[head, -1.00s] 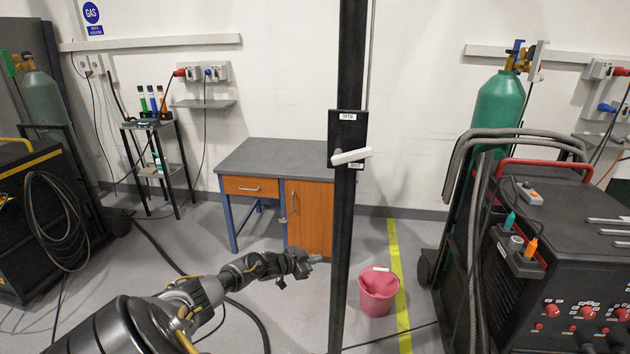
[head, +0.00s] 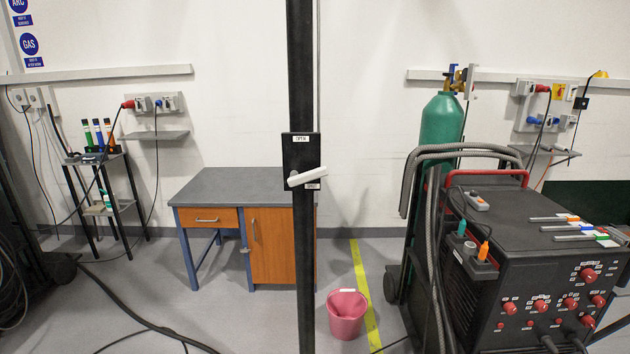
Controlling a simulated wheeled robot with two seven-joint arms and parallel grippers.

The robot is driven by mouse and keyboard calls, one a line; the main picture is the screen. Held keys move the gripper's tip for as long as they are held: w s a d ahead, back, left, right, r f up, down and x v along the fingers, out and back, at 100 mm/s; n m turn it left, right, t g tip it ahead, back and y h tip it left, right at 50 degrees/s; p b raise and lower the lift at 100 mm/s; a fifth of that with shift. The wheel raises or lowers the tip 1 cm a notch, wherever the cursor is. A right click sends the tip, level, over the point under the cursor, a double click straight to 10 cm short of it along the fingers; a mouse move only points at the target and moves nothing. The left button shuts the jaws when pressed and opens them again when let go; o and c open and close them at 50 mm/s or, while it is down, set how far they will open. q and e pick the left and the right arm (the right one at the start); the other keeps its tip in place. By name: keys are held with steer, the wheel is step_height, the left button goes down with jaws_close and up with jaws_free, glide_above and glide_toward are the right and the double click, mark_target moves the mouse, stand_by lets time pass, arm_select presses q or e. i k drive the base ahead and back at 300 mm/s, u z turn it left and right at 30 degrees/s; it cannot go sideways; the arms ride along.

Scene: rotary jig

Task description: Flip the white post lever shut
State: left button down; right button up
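The white post lever (head: 307,177) is mounted on a black plate (head: 300,155) on the dark vertical post (head: 301,260) near the middle of the head view. The lever points right, with its free end tilted slightly upward. The plate has an "OPEN" label (head: 301,138) at the top. A second small label (head: 313,186), partly covered by the lever, sits at the lower right, just under the lever. Neither of my grippers shows in the head view.
A desk (head: 235,185) stands behind the post. A pink bucket (head: 346,314) is on the floor right of the post. A black welding machine (head: 530,260) with a green gas cylinder (head: 441,130) fills the right side. Free floor lies left of the post.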

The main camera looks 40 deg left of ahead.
mark_target(294, 179)
steer(key=k, duration=0.45)
steer(key=z, duration=1.5)
steer(key=i, duration=1.3)
steer(key=u, duration=2.15)
